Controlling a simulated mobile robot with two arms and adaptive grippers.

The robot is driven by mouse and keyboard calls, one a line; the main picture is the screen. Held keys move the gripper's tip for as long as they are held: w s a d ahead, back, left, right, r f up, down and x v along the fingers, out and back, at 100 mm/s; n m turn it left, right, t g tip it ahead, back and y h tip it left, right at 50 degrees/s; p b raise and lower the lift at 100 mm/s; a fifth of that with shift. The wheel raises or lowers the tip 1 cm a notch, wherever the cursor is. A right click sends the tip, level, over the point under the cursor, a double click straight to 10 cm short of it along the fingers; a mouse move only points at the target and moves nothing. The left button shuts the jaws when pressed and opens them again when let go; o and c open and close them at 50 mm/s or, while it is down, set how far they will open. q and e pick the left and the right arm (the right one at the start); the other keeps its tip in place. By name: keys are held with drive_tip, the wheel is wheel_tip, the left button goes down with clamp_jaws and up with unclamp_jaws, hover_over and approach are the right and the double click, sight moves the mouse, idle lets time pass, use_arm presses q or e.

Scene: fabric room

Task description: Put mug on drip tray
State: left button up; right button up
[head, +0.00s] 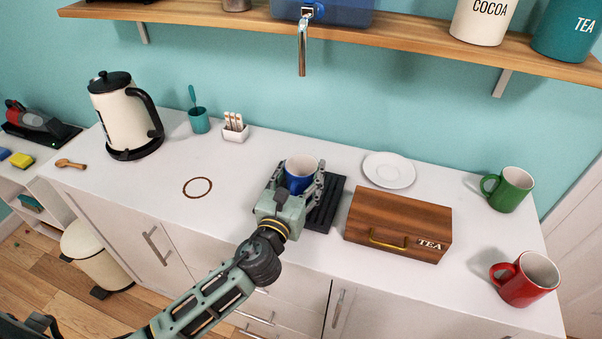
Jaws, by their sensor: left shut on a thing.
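A blue mug (299,175) with a pale inside is upright between the fingers of my left gripper (302,184). The left gripper is shut on it. The black slatted drip tray (326,205) lies on the white counter, behind and to the right of the gripper. The mug is over or beside the tray's left part; I cannot tell whether its base touches the tray, since the gripper hides it. A green mug (508,189) and a red mug (525,279) stand at the counter's right end. My right gripper is not in view.
A wooden tea box (398,222) stands just right of the tray, with a white saucer (389,170) behind it. A kettle (120,112) stands at left. The counter around the brown ring (197,188) is clear.

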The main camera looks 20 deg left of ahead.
use_arm(q)
drive_tip(key=o, duration=1.4)
drive_tip(key=shift+r, duration=0.15)
drive_tip(key=shift+s, duration=0.3)
drive_tip(key=s+b, duration=0.1)
drive_tip(key=s, duration=1)
drive_tip(key=shift+s+a, duration=0.2)
